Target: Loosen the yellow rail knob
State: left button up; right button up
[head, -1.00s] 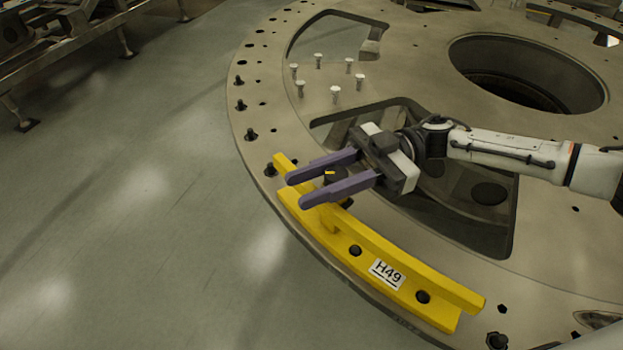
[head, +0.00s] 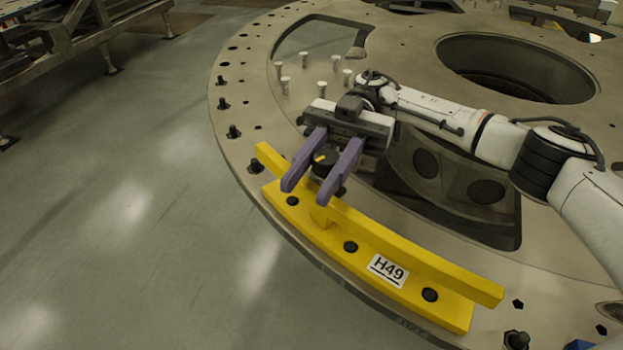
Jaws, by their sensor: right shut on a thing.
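The yellow rail (head: 400,262) with an H49 label is fixed along the rim of the round metal plate. The knob's lower part is hidden by the fingers. My left gripper is not in view.
The large metal plate (head: 250,80) has bolts (head: 233,131) along its rim and a round opening (head: 515,68). Several pale pegs (head: 322,89) stand behind the gripper. Open floor (head: 110,240) lies to the left. Metal frames (head: 70,45) stand at the upper left.

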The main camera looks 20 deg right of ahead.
jog(key=shift+r, duration=0.1)
dwell(0.3)
jog(key=o, duration=1)
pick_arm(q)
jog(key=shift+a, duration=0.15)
pick_arm(e)
jog(key=shift+o, duration=0.2)
